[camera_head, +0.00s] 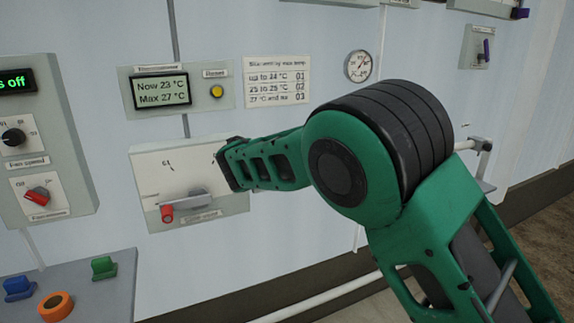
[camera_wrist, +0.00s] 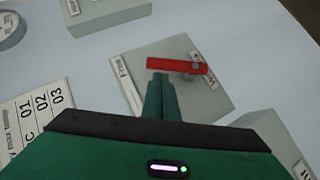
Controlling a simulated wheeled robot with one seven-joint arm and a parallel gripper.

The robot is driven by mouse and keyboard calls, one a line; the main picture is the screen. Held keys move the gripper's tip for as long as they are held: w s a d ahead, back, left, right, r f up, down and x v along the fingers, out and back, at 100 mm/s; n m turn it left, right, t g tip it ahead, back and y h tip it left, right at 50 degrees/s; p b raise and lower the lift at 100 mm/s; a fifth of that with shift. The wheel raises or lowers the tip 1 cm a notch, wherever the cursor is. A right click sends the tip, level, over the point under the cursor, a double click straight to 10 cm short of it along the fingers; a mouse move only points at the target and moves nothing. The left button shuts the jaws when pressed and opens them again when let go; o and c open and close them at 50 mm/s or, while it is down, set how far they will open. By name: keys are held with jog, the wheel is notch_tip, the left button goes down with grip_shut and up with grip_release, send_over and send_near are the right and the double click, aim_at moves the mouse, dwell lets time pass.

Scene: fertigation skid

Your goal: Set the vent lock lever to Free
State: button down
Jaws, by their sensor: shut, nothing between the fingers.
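In the wrist view, the vent lock lever (camera_wrist: 175,66) is a red bar on a pale grey plate (camera_wrist: 215,105). It lies nearly level in the picture, with a grey pivot near its right end. A second label under the lever is partly covered. My gripper (camera_wrist: 162,76) is shut and empty, its green fingertips right below the lever's left end. I cannot tell whether they touch it. In the head view my arm hides the lever and fingertips.
A panel with a grey handle and red knob (camera_head: 167,214) is left of my arm. A display box (camera_head: 162,91) and a printed sign (camera_head: 276,80) are above. A control box (camera_head: 40,140) stands far left. In the wrist view grey boxes flank the plate above (camera_wrist: 108,16) and lower right.

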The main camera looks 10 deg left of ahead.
jog(key=a+v, duration=0.2)
jog(key=v, duration=0.9)
jog(key=shift+s+r, duration=0.2)
